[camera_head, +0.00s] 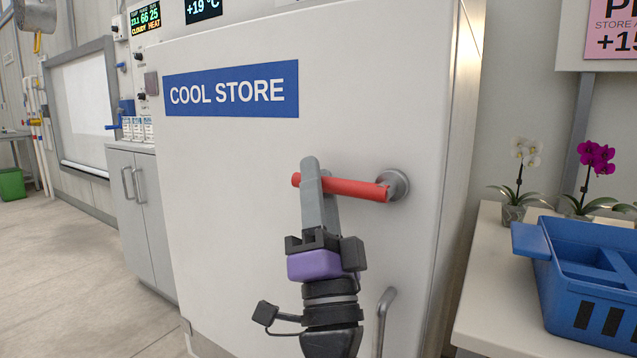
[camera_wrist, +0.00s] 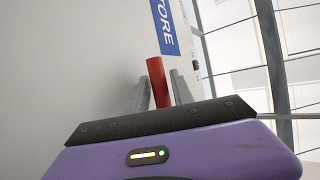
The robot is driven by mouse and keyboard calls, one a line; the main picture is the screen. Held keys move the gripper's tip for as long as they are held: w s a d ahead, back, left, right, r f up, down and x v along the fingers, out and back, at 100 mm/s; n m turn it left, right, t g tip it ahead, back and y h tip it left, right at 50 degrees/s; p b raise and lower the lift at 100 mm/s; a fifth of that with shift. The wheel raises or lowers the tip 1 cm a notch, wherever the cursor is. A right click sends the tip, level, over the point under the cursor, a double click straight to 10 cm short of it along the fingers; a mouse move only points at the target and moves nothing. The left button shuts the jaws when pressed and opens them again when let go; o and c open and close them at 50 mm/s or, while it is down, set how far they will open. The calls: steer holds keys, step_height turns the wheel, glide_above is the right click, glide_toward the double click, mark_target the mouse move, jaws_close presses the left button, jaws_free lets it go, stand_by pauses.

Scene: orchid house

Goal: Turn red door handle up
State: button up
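The red door handle (camera_head: 352,189) is a round bar on a grey round mount (camera_head: 396,185) near the right edge of the white cool store door (camera_head: 235,190). It lies roughly level, its free end pointing left. My gripper (camera_head: 318,182) comes up from below, with one finger in front of the bar and the other behind it. Part of the bar is hidden by the front finger.
A blue crate (camera_head: 590,320) and potted orchids (camera_head: 515,212) stand on a white bench at the right. A grey curved bar (camera_head: 383,312) is low on the door's right. A grey cabinet (camera_head: 140,215) stands at the left, with open floor beyond it.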

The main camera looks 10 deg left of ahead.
steer(key=v, duration=0.7)
steer(key=shift+s+f, duration=0.2)
steer(key=shift+f, duration=0.05)
